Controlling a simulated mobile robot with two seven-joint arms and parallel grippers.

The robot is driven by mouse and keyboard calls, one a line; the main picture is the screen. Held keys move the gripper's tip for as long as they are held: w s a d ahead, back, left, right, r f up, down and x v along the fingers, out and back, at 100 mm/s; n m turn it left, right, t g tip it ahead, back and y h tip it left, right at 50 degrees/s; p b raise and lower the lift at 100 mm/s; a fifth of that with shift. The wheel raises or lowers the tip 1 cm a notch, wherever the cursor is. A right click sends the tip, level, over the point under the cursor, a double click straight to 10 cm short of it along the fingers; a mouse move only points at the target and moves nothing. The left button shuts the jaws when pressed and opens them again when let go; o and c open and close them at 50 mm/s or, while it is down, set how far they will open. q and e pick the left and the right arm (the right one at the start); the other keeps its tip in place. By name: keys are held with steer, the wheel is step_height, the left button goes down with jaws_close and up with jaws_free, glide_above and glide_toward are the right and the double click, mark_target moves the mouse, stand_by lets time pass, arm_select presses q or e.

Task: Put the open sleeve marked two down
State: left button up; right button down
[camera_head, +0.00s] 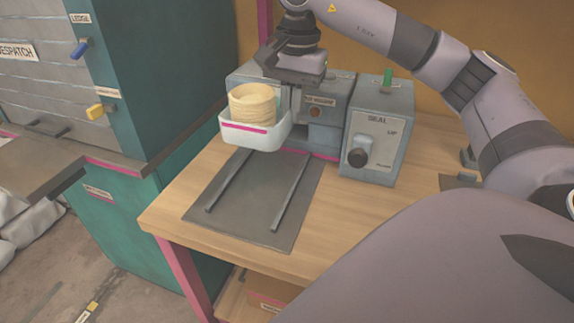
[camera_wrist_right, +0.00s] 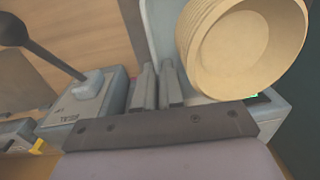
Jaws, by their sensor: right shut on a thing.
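The open sleeve (camera_head: 255,137) is a white, open-topped tray with a magenta stripe on its front. It holds a stack of beige round plates (camera_head: 252,105). No number two is readable on it. My right gripper (camera_head: 297,103) is shut on the sleeve's right side and holds it upright, seemingly above the back of a dark mat (camera_head: 235,212) with two rails. In the right wrist view the fingers (camera_wrist_right: 155,85) are close together at the sleeve wall (camera_wrist_right: 158,35), and the plates (camera_wrist_right: 250,45) show beside them. The sleeve's underside is hidden. My left gripper is not in view.
A grey machine (camera_head: 330,115) stands right behind the sleeve. A grey SEAL box (camera_head: 377,135) with a black knob and green lever stands to its right. The mat's front part and the wooden table (camera_head: 165,215) around it are clear. A teal cabinet (camera_head: 170,75) stands at the left.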

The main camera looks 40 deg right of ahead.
step_height(320, 180, down, 13)
steer(key=shift+r, duration=0.2)
steer(key=shift+b, duration=0.3)
steer(key=shift+f, duration=0.2)
steer(key=c, duration=1.2)
jaws_free()
steer(key=shift+c, duration=0.2)
steer(key=shift+r, duration=0.15)
step_height(320, 180, up, 12)
steer(key=shift+s+d, duration=0.15)
steer(key=shift+s, duration=0.2)
